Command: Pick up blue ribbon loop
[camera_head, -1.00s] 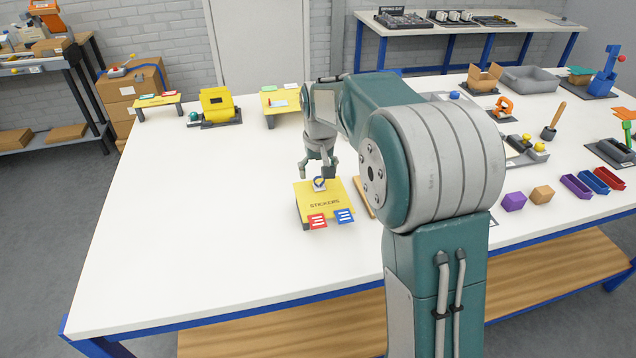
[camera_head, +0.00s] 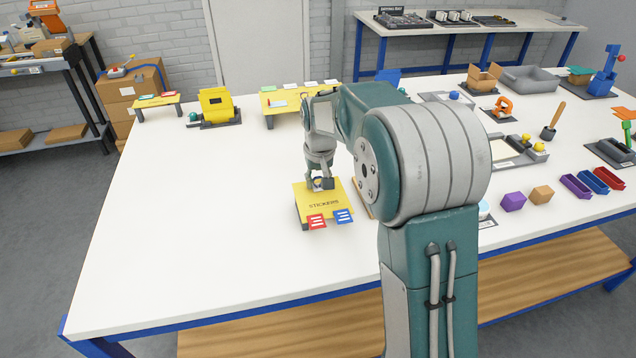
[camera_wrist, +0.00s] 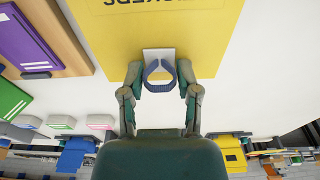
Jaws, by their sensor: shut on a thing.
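The blue ribbon loop (camera_wrist: 160,85) stands upright on a small white card at the edge of the yellow stickers stand, between my fingertips in the wrist view. My gripper (camera_wrist: 160,92) is shut on the loop, with a finger at each side of it. In the head view my gripper (camera_head: 320,184) points down at the back part of the yellow stickers stand (camera_head: 322,204), and its fingers hide most of the loop. The loop looks to be still at the level of the stand.
Red (camera_head: 317,222) and blue (camera_head: 344,216) stickers cards sit at the stand's front edge. The table's left side is clear.

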